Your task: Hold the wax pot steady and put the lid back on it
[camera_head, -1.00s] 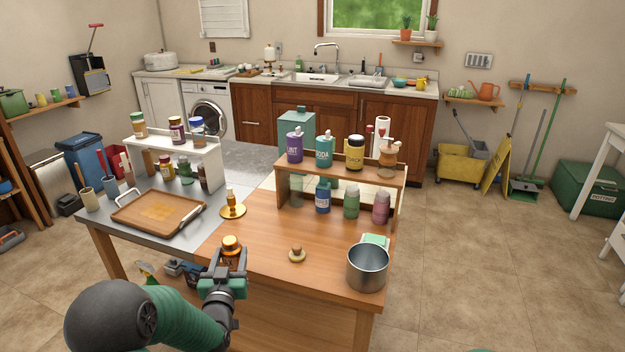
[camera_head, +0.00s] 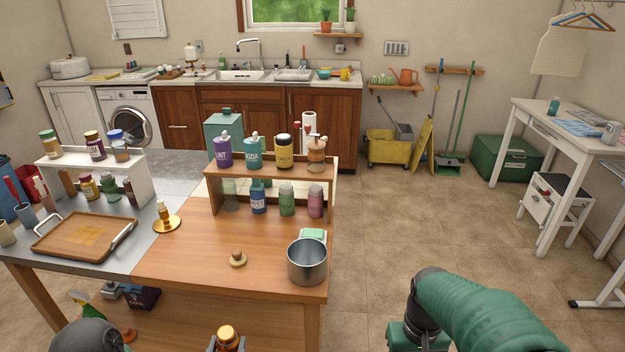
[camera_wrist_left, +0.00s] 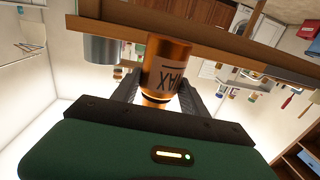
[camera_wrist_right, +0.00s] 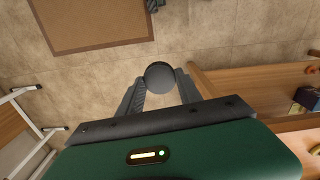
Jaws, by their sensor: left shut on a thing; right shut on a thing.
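The wax pot (camera_wrist_left: 168,66) is an amber jar with a WAX label, shown upside down in the left wrist view. My left gripper (camera_wrist_left: 159,92) is shut on it. In the head view the pot's amber top (camera_head: 228,333) shows at the bottom edge, in front of the table's front edge. My right gripper (camera_wrist_right: 160,88) is shut on a dark round piece (camera_wrist_right: 159,76), which looks like the lid, over the floor right of the table. In the head view my right arm is at the bottom right; the held piece is hidden there.
The wooden table (camera_head: 185,265) carries a steel pot (camera_head: 307,262), a small wooden knobbed disc (camera_head: 238,259), a brass candle holder (camera_head: 165,222) and a shelf (camera_head: 216,197) of bottles. A tray (camera_head: 52,247) lies left.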

